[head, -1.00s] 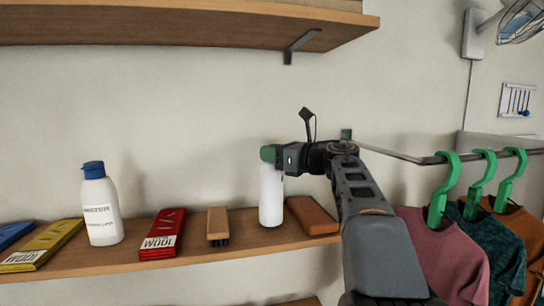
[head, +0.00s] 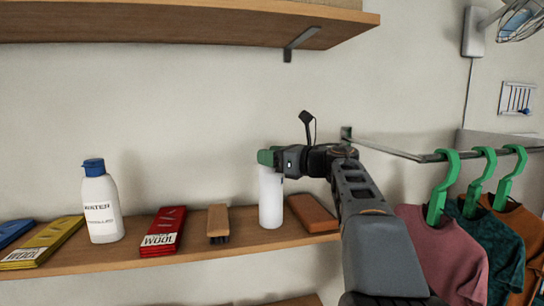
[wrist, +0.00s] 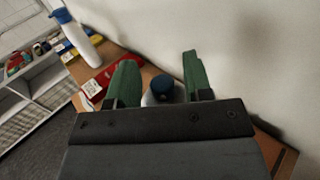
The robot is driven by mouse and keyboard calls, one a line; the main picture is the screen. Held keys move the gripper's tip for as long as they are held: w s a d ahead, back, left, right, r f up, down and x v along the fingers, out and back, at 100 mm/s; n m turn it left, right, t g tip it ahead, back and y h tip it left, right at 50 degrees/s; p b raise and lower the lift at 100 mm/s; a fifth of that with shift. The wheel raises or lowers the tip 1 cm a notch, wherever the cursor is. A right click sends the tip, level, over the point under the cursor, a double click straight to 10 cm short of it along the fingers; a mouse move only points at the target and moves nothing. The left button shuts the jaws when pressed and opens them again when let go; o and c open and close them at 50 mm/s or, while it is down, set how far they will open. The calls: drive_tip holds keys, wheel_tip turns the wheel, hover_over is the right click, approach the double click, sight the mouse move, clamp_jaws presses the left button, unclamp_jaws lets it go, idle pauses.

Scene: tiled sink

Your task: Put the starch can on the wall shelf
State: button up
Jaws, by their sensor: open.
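A white can (head: 271,198) stands upright on the wooden wall shelf (head: 180,253), likely the starch can, though no label shows. In the wrist view its dark blue cap (wrist: 162,84) sits between my green fingers. My gripper (head: 268,157) is open around the top of the can, with a finger on each side. Gaps show between the cap and both fingers in the wrist view. The can's lower body is hidden there by my gripper.
Left along the shelf are a brown brush (head: 218,222), a red wool packet (head: 163,232), a white water bottle (head: 101,205) and a yellow packet (head: 45,243). A brown block (head: 313,213) lies right of the can. Shirts on green hangers (head: 440,190) hang farther right.

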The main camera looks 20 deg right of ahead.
drive_tip(key=shift+r, duration=0.2)
drive_tip(key=shift+s+d+f, duration=0.15)
drive_tip(key=shift+s+d, duration=0.05)
drive_tip(key=shift+s, duration=0.05)
drive_tip(key=b+v, duration=0.3)
drive_tip(key=v, duration=0.8)
drive_tip(key=shift+s, duration=0.2)
drive_tip(key=shift+d, duration=0.1)
